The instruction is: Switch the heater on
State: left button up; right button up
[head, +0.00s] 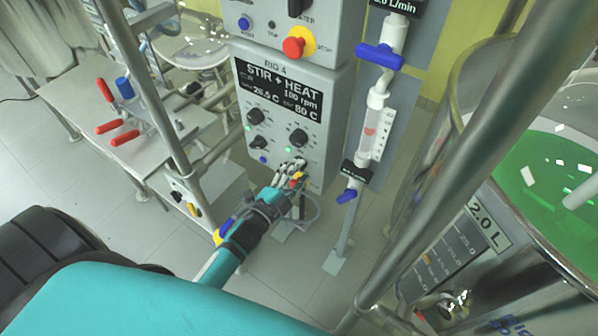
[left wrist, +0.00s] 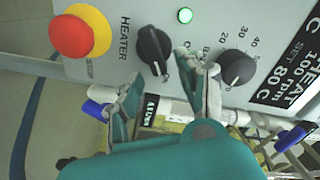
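The heater switch is a black rotary knob (left wrist: 153,50) beside the label HEATER in the left wrist view. My left gripper covers it in the head view. It sits on the grey STIR + HEAT panel (head: 315,165). Its display (head: 280,90) reads 26.5 C, 100 rpm and set 80 C. My left gripper (head: 292,172) is at the panel's lower right. In the left wrist view its fingers (left wrist: 160,92) are apart with nothing between them, just below the knob in the picture. I cannot tell whether they touch the knob. My right gripper is not in view.
A red stop button on yellow (left wrist: 75,32) is close to the heater knob. A scaled black knob (left wrist: 236,68) and a lit green lamp (left wrist: 185,15) are beside it. A blue-handled valve (head: 350,193) stands right of the panel. A steel vessel (head: 490,240) is farther right.

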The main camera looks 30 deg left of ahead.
pick_arm(q)
jog(key=s+a, duration=0.1)
jog(key=s, duration=1)
jog(key=shift+s+a, duration=0.15)
jog(key=shift+a, duration=0.15)
jog(key=shift+f, duration=0.1)
jog(key=s+d+f+n+g+y, duration=0.1)
jog(key=s+f+n+g, duration=0.25)
jog(key=f, duration=0.95)
jog(key=s+f+n+g+y, duration=0.1)
jog(key=s+f+n+g, duration=0.3)
jog(key=f, duration=1)
jog(key=s+f+n+g, duration=0.1)
jog(key=s+f+g, duration=0.2)
jog(key=s+f, duration=0.2)
jog(key=s+f+n+g, duration=0.1)
jog(key=s+f+g, duration=0.2)
jog(key=s, duration=0.8)
jog(key=s+f+n+g, duration=0.2)
jog(key=s+f+g, duration=0.1)
jog(key=s+f, duration=0.4)
jog(key=shift+s+d+y, duration=0.3)
jog(key=shift+s+d, duration=0.15)
jog(key=shift+s, duration=0.2)
